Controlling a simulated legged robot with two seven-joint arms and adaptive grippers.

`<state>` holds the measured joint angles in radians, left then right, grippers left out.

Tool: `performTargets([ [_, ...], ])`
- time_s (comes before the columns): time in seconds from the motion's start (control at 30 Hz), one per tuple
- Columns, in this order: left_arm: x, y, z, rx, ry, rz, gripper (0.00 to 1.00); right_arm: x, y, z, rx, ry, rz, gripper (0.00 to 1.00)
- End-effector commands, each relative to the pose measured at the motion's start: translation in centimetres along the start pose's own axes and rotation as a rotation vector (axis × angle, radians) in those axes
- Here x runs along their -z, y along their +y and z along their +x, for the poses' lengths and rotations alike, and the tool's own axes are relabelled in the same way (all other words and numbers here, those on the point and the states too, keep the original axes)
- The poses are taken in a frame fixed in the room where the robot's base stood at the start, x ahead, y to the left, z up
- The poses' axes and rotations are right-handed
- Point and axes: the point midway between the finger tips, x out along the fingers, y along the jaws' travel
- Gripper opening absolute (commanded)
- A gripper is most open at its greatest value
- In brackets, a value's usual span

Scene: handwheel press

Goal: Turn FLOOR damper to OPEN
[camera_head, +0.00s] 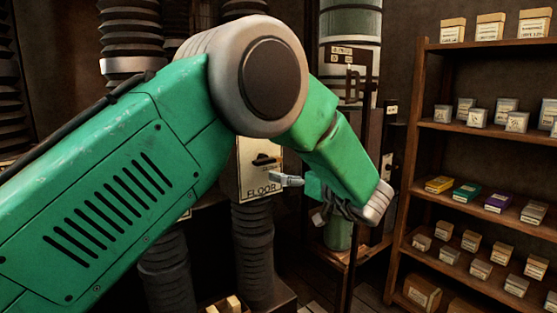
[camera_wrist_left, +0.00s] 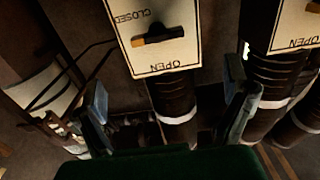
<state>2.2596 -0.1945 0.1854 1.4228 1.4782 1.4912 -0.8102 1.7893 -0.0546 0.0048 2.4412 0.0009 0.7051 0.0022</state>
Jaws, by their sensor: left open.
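The FLOOR damper plate (camera_head: 247,178) is a cream panel with a dark lever (camera_head: 264,160), partly hidden behind my left arm in the head view. The left wrist view shows a cream plate (camera_wrist_left: 170,62), upside down, marked CLOSED and OPEN. Its dark lever (camera_wrist_left: 165,37) has a yellow tip pointing left in that view. The word FLOOR is not visible there. My left gripper (camera_head: 302,196) is to the right of the FLOOR plate. In the wrist view its open fingers (camera_wrist_left: 168,108) are apart, with nothing between them, and not touching the lever. My right gripper is out of view.
A second plate (camera_wrist_left: 296,22) marked OPEN is at the right of the wrist view. Dark ribbed ducts (camera_head: 254,240) run below the plates. A wooden shelf (camera_head: 480,133) with several small boxes is at the right. A green cylinder (camera_head: 350,22) stands behind my arm.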

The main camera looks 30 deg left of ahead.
Motion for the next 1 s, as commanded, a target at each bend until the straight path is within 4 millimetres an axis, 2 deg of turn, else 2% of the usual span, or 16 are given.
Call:
performTargets([
  [0.3,0.2,0.6,5.7,0.0,0.009,0.006,0.93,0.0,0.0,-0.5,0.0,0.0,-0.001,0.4],
  [0.6,0.2,0.6,10.4,-0.002,0.01,0.006,0.93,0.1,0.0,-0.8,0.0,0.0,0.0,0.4],
  [0.8,0.1,0.5,11.6,-0.004,0.007,0.006,0.93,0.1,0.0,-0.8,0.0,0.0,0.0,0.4],
  [1.0,0.2,0.6,11.4,-0.004,0.009,0.006,0.93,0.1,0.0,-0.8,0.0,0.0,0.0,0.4],
])
